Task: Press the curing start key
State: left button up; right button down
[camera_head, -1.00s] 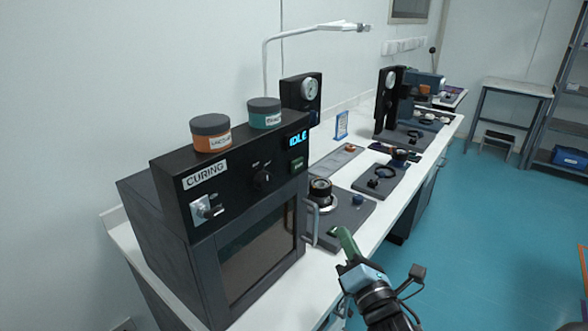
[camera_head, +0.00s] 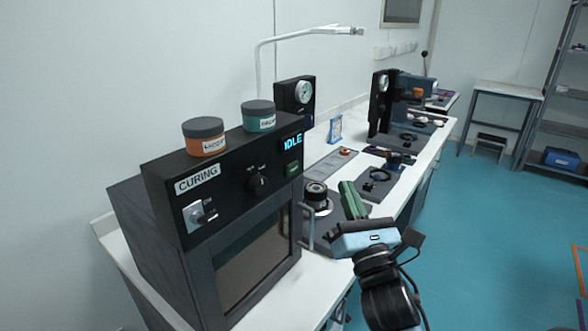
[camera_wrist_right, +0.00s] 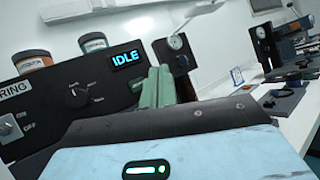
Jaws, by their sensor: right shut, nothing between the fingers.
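The black curing oven (camera_head: 229,223) stands on the white bench, its door closed. Its upper panel has a blue IDLE display (camera_head: 293,141), a small green key (camera_head: 292,168) below it, a dark knob (camera_head: 258,183) and a toggle switch (camera_head: 199,215). My right gripper (camera_head: 351,197) is shut and empty, its green fingers pointing up, to the right of the oven front and apart from the key in the head view. In the right wrist view the fingers (camera_wrist_right: 156,88) rise just right of and below the display (camera_wrist_right: 126,58); a green patch beside them may be the key. My left gripper is out of view.
An orange jar (camera_head: 204,137) and a teal jar (camera_head: 258,115) stand on the oven top. The oven's door handle (camera_head: 307,228) sticks out near my right gripper. Dial gauges, fixtures and dark mats line the bench behind. Open floor lies at right.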

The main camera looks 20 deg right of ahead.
aim_at(293, 169)
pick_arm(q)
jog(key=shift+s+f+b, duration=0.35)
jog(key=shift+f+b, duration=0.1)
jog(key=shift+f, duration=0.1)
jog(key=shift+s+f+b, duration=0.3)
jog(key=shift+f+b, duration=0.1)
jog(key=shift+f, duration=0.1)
pick_arm(e)
jog(key=w+a, duration=0.4)
jog(key=w, duration=0.3)
jog(key=shift+w+a, duration=0.2)
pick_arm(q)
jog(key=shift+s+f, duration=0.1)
pick_arm(e)
jog(key=shift+w+a, duration=0.1)
jog(key=shift+w, duration=0.1)
dwell(0.8)
jog(key=shift+w+a, duration=0.1)
jog(key=shift+w, duration=0.05)
